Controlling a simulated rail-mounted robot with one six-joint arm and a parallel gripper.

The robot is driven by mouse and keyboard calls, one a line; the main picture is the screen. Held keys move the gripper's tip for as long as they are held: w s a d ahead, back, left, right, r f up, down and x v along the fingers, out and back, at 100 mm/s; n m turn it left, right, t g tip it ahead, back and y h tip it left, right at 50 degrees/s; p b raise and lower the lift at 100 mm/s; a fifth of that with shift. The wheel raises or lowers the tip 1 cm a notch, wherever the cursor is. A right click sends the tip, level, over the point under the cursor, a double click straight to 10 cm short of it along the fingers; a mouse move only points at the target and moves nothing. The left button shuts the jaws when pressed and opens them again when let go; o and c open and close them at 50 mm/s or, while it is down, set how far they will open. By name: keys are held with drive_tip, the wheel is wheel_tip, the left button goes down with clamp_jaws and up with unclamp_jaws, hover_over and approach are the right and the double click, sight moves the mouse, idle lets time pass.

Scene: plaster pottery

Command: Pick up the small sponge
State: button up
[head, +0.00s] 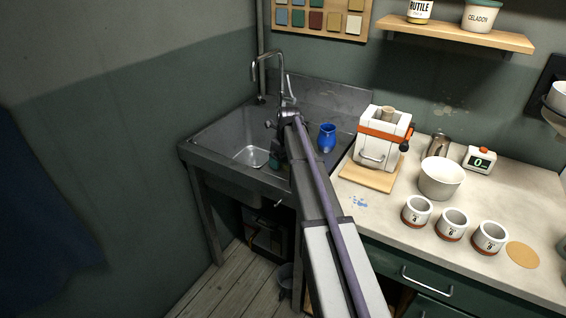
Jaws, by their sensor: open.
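My arm reaches up from the bottom of the head view to the sink, and its wrist is above the sink's right part. My gripper (277,143) points down there, mostly hidden behind my arm; it is open, and its fingertips are hard to make out. A small dark teal patch (274,162) shows low in the sink beside my arm; I cannot tell what it is. I cannot clearly pick out the small sponge in this view.
The metal sink (215,135) has a tall faucet (266,65) at its back. A blue cup (326,138) stands right of my arm. The pale counter (385,215) holds a white machine (382,140), a white bowl (441,178) and numbered cups (452,224). A shelf (470,36) hangs above.

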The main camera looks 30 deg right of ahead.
drive_tip(key=shift+f, duration=0.15)
drive_tip(key=c, duration=1)
wheel_tip(320, 180, up, 11)
drive_tip(key=p, duration=1)
drive_tip(key=shift+f, duration=0.3)
